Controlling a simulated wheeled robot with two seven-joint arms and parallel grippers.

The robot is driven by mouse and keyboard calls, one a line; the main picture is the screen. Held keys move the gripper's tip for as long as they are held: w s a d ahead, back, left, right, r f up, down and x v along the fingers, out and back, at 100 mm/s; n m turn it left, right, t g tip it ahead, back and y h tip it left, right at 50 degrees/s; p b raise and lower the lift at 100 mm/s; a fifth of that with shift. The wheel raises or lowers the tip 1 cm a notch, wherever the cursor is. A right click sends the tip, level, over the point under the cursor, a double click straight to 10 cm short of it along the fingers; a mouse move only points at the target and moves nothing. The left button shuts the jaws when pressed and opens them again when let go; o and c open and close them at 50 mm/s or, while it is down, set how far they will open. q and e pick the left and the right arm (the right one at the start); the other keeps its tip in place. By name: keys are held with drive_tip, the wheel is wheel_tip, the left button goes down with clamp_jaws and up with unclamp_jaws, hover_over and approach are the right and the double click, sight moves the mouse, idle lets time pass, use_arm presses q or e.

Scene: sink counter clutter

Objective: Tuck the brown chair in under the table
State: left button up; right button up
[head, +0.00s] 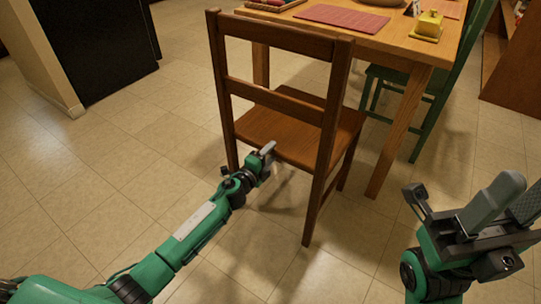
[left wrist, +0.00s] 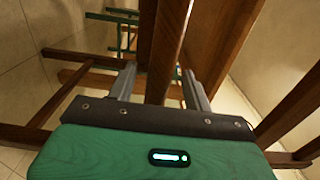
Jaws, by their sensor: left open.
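The brown chair (head: 270,120) stands upright in front of the wooden table (head: 410,48), its back toward me and its seat toward the table. Its seat shows outside the table edge. My left gripper (head: 268,150) is low behind the chair back, near the rear edge of the seat. In the left wrist view, my left gripper (left wrist: 157,82) is open, and a brown wooden part of the chair (left wrist: 172,45) shows between and beyond its fingers. Contact cannot be told. My right gripper (head: 502,205) is open and empty at the right, away from the chair.
A green chair (head: 436,92) stands at the table's right side. A table leg (head: 400,130) comes down right of the brown chair. A pink placemat (head: 340,17) and a yellow butter dish (head: 429,25) are on the table. Tiled floor is clear at the left and front.

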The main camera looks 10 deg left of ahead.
use_arm(q)
drive_tip(key=shift+x, duration=0.9)
drive_tip(key=shift+c, duration=0.4)
clamp_jaws()
drive_tip(key=shift+f, duration=0.1)
idle(0.4)
